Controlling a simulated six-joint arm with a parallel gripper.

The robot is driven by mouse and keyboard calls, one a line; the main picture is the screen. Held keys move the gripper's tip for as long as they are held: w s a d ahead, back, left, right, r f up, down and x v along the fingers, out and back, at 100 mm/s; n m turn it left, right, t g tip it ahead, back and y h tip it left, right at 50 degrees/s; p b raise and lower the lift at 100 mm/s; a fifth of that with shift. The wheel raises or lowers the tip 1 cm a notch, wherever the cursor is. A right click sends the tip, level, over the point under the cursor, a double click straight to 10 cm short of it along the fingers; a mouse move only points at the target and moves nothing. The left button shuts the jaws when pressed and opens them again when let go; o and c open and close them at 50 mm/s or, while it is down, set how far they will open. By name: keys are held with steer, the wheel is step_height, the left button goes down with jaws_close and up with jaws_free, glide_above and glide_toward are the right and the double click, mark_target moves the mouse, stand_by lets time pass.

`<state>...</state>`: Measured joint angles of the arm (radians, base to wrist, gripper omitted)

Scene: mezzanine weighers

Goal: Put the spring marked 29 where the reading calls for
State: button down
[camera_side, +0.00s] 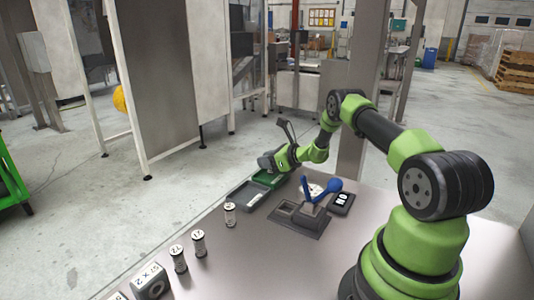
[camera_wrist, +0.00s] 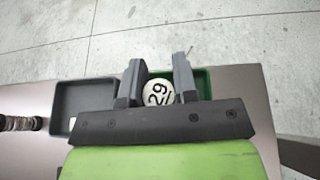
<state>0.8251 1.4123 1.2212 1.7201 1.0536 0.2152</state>
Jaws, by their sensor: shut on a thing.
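The spring marked 29 (camera_wrist: 158,93) shows its white round end, with black digits, between my fingers in the wrist view. My gripper (camera_wrist: 158,72) is shut on it. In the side view my gripper (camera_side: 269,163) is at the green tray (camera_side: 267,179), and the held spring is hidden there. The green tray also shows in the wrist view (camera_wrist: 204,82), behind and right of the fingers. A tester with blue levers (camera_side: 306,213) stands on the table. A dark display (camera_side: 341,202) beside it carries light characters I cannot read surely.
A grey tray (camera_side: 247,196) adjoins the green one, and shows left of my fingers in the wrist view (camera_wrist: 85,100). Several springs stand in a row, including a near one (camera_side: 178,261), a middle one (camera_side: 198,245) and a far one (camera_side: 230,217). A marked block (camera_side: 151,283) lies at front.

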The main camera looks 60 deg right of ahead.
steer(key=shift+f, duration=0.85)
stand_by(0.3)
steer(key=c, duration=0.8)
jaws_free()
steer(key=v, duration=0.9)
steer(key=shift+s+r, duration=0.15)
steer(key=shift+s, duration=0.1)
steer(key=a+r+n+g+y, duration=0.55)
steer(key=a+r+n, duration=0.95)
steer(key=a+r, duration=0.4)
steer(key=s+a+r+n+h, duration=0.2)
steer(key=s+a+n, duration=0.3)
steer(key=s+n, duration=0.3)
steer(key=s+a+r+n+h, duration=0.2)
steer(key=s+a+r+n, duration=0.2)
steer(key=s+a+n, duration=0.2)
steer(key=s+n+g, duration=0.1)
steer(key=s+n, duration=0.1)
steer(key=s, duration=0.1)
steer(key=shift+s, duration=0.2)
